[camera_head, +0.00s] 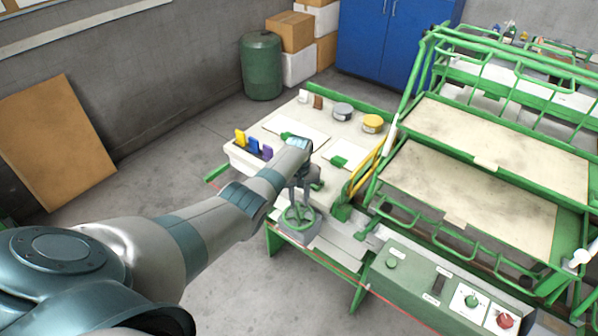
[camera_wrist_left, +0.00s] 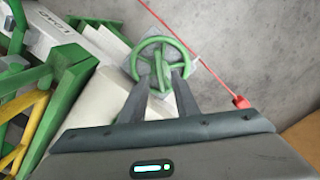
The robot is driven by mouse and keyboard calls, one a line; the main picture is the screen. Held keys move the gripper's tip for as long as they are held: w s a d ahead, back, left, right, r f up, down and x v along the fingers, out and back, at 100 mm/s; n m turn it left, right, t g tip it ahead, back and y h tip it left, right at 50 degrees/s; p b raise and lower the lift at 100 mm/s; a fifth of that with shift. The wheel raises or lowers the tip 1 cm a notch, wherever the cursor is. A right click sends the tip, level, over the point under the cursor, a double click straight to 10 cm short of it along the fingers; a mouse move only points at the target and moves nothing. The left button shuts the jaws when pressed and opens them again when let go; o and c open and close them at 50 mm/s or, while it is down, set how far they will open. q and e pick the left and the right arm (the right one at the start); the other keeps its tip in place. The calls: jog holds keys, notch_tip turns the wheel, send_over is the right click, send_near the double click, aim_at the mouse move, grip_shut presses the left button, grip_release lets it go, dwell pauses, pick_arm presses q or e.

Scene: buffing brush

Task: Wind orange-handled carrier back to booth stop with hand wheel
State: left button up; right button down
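The green hand wheel (camera_head: 298,217) stands on a grey block at the front edge of the bench, and it also shows in the left wrist view (camera_wrist_left: 163,50). My left gripper (camera_head: 303,188) is at the wheel, pointing down at it. In the left wrist view its two fingers (camera_wrist_left: 166,77) stand apart on either side of a green part of the wheel; I cannot tell whether they press on it. An orange-yellow bar (camera_head: 367,166) slants beside the green frame. I cannot pick out an orange handle on a carrier, nor the booth stop. My right gripper is out of view.
A green control box (camera_head: 430,285) with a red knob (camera_head: 504,320) stands right of the wheel. Green racks with pale panels (camera_head: 470,190) fill the right. The bench (camera_head: 285,125) holds tins and coloured tabs. A red line (camera_wrist_left: 195,55) runs past the wheel. Open floor lies left.

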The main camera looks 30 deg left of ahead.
aim_at(299, 209)
pick_arm(q)
notch_tip(299, 209, up, 14)
jog(key=b, duration=0.2)
dwell(0.4)
jog(key=shift+f, duration=0.15)
dwell(0.5)
